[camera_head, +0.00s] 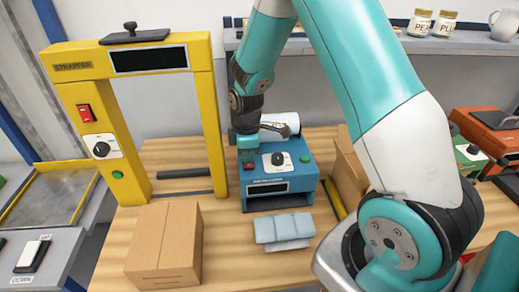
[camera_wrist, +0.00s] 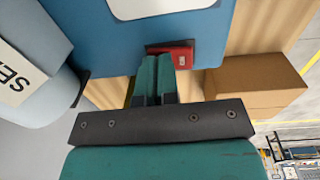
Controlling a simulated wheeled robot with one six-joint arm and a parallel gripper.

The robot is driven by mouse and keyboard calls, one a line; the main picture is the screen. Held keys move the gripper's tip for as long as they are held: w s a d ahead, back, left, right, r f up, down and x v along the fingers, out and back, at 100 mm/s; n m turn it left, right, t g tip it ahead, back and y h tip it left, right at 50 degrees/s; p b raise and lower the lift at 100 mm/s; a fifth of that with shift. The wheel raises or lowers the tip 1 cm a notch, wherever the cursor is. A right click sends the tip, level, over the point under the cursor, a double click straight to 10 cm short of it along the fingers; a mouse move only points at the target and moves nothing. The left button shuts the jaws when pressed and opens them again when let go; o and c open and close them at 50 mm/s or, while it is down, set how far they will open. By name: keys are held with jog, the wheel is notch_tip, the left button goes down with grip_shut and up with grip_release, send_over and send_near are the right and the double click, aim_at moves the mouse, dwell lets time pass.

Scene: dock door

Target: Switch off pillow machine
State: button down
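The pillow machine (camera_head: 296,178) is a blue box in the middle of the bench, with a dark knob, a green button and a red switch (camera_head: 249,166) on its sloped front. Inflated pale-blue pillows (camera_head: 285,229) lie before it. My gripper (camera_head: 246,152) points down at the machine's left side, just above the red switch. In the wrist view the blue panel fills the top, and my gripper's (camera_wrist: 157,62) teal fingers are together, holding nothing. Their tips overlap the red switch (camera_wrist: 182,54); I cannot tell whether they touch it. The fingers hide part of the switch.
A yellow strapper frame (camera_head: 137,60) stands left, with its own red switch and knob. A closed cardboard box (camera_head: 165,243) sits in front of it. Another carton (camera_head: 347,172) stands right of the machine. An orange machine (camera_head: 490,135) is at far right.

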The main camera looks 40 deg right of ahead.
aim_at(248, 165)
jog(key=shift+s+f, duration=0.2)
jog(key=shift+f, duration=0.15)
jog(key=shift+s+a+r, duration=0.1)
jog(key=shift+s+a, duration=0.4)
jog(key=shift+s, duration=0.3)
notch_tip(248, 165, up, 5)
jog(key=p, duration=0.4)
jog(key=shift+w, duration=0.1)
notch_tip(248, 165, up, 9)
jog(key=b, duration=0.3)
jog(key=shift+r, duration=0.2)
